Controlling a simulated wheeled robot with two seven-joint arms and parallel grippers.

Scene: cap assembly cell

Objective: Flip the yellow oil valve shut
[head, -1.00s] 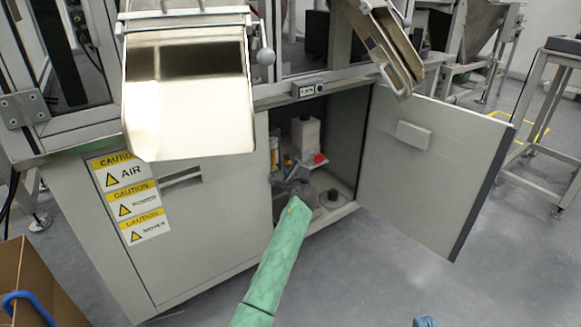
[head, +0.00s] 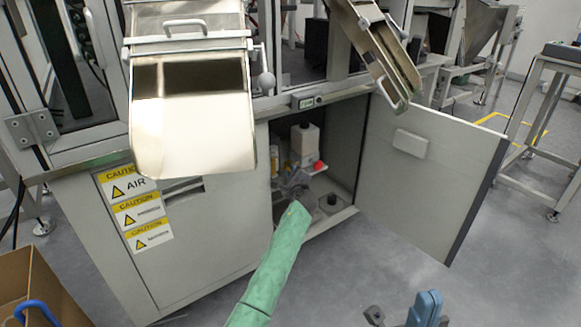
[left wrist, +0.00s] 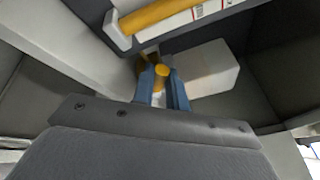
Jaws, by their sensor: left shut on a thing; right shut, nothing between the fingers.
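The yellow oil valve (left wrist: 162,70) shows as a small yellow piece between my left fingertips in the left wrist view, and the fingers hide part of it. My left gripper (left wrist: 162,88) has blue fingers and is shut on it. In the head view my left gripper (head: 293,184) is inside the open cabinet at the end of the green-sleeved arm, and the valve cannot be made out there. How far the valve is turned cannot be told. My right gripper (head: 430,297) is at the bottom edge of the head view, shut and empty, away from the cabinet.
The cabinet door (head: 432,170) stands open to the right. A white container (head: 305,142) and a red cap (head: 318,165) are inside. A metal chute (head: 195,130) hangs above left. A cardboard box (head: 40,290) stands bottom left. A yellow cylinder (left wrist: 160,14) lies near the left gripper.

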